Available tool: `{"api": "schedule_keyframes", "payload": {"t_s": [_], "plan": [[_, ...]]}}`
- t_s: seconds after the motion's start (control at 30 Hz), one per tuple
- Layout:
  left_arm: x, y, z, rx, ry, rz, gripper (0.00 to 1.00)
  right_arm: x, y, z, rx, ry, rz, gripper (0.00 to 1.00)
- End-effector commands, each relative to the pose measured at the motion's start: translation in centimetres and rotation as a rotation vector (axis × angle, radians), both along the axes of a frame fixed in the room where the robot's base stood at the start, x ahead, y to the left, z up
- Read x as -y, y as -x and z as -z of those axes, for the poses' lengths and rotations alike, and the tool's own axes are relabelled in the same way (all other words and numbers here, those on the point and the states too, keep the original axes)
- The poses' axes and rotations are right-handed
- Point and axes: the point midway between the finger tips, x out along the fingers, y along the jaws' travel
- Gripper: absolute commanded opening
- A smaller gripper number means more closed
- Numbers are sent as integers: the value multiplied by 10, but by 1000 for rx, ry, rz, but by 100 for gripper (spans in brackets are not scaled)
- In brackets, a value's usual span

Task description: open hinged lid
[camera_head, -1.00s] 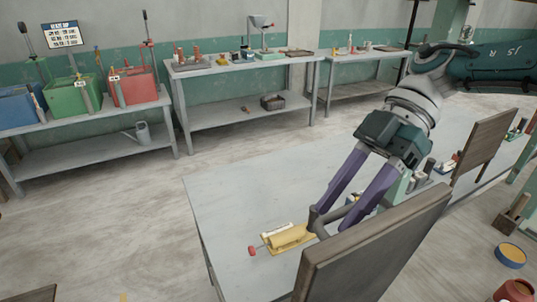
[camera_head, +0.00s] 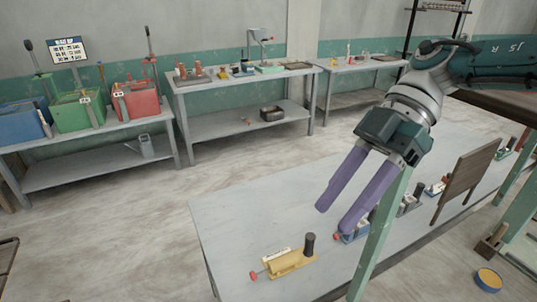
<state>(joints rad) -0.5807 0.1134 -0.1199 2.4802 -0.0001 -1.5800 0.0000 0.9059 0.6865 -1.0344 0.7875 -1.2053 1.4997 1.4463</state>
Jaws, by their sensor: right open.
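No hinged lid can be made out for certain. On the far left bench stand a blue box (camera_head: 22,124), a green box (camera_head: 78,113) and a red box (camera_head: 138,101), with tall dark-handled levers behind them; whether they are lidded I cannot tell. My right gripper (camera_head: 334,218) is open and empty, its two purple fingers pointing down-left above the near grey table. It is well apart from the boxes. Below it on the table is a yellow device (camera_head: 290,263) with a red knob and a dark upright post. My left gripper is not in view.
The near grey table (camera_head: 245,215) is bare at its left. A green post (camera_head: 383,235) stands in front of it, close to my right gripper. A wooden panel (camera_head: 468,178) and small devices are farther right. A watering can (camera_head: 147,146) sits on the left bench's lower shelf.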

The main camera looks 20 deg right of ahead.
Motion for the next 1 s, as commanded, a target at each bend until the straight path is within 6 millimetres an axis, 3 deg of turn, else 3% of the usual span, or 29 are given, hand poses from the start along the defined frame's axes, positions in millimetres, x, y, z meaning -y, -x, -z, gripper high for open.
{"api": "schedule_keyframes", "payload": {"t_s": [0.03,0.1,0.3,0.87,0.97,1.0], "plan": [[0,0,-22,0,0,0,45,0,0,-23,0,0,0,45],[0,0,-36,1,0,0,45,0,0,-37,0,1,0,45],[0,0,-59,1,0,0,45,0,0,-61,0,1,-2,45],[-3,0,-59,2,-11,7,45,-2,0,-61,5,-5,-1,45],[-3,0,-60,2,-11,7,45,-22,-6,-59,64,-55,-4,45],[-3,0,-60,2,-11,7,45,-38,-10,-58,114,-98,-2,45]]}}
